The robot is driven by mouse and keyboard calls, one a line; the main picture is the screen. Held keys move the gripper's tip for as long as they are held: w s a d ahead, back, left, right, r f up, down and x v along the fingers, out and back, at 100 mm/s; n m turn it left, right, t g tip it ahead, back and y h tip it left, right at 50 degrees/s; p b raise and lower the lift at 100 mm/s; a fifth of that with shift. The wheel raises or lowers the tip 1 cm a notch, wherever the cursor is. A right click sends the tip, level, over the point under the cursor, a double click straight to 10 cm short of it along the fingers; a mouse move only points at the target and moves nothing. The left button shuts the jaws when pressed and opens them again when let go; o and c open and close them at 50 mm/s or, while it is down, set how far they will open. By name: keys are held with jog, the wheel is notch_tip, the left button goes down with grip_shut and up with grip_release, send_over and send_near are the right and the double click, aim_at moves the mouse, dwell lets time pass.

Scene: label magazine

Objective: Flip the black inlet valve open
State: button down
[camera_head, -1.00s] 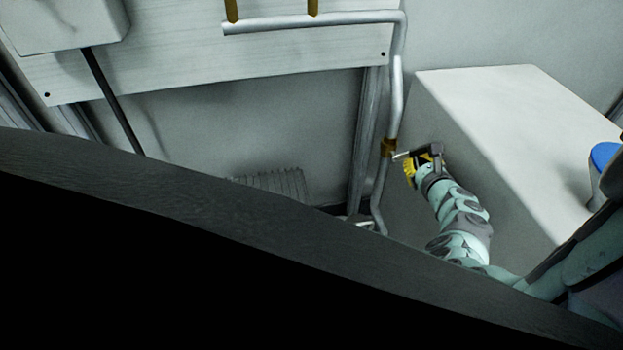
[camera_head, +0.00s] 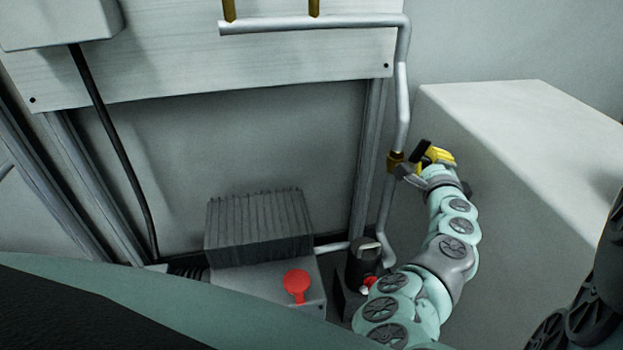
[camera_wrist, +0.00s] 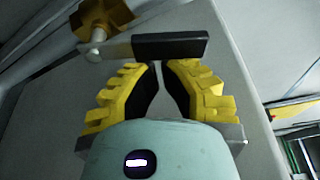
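The black inlet valve handle (camera_wrist: 170,45) lies sideways across the upper part of the wrist view, joined by a silver stem (camera_wrist: 95,50) to a brass valve body (camera_wrist: 103,14). In the head view the brass body (camera_head: 395,160) sits on a silver pipe, and the black handle (camera_head: 424,150) shows beside my gripper (camera_head: 437,156). My gripper's yellow fingers with black pads (camera_wrist: 158,66) converge at their tips, just below the handle, with nothing seen between them. Whether the tips touch the handle cannot be told.
A silver pipe (camera_head: 403,95) runs down the wall beside the valve. A large pale box (camera_head: 520,130) stands right of my gripper. Below are a grey ribbed unit (camera_head: 258,228), a red round knob (camera_head: 297,283) and a dark cylinder (camera_head: 362,262).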

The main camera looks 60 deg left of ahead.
jog(key=shift+s+a+r+n+t+y+b, duration=0.2)
jog(key=shift+s+r+n+y+b, duration=0.15)
jog(key=shift+n+b, duration=0.55)
jog(key=shift+s+a+r+n+t+y+b, duration=0.2)
jog(key=shift+s+n+b, duration=0.2)
jog(key=shift+n+b, duration=0.45)
jog(key=v, duration=1.2)
jog(key=shift+r, duration=0.2)
jog(key=shift+a, duration=0.1)
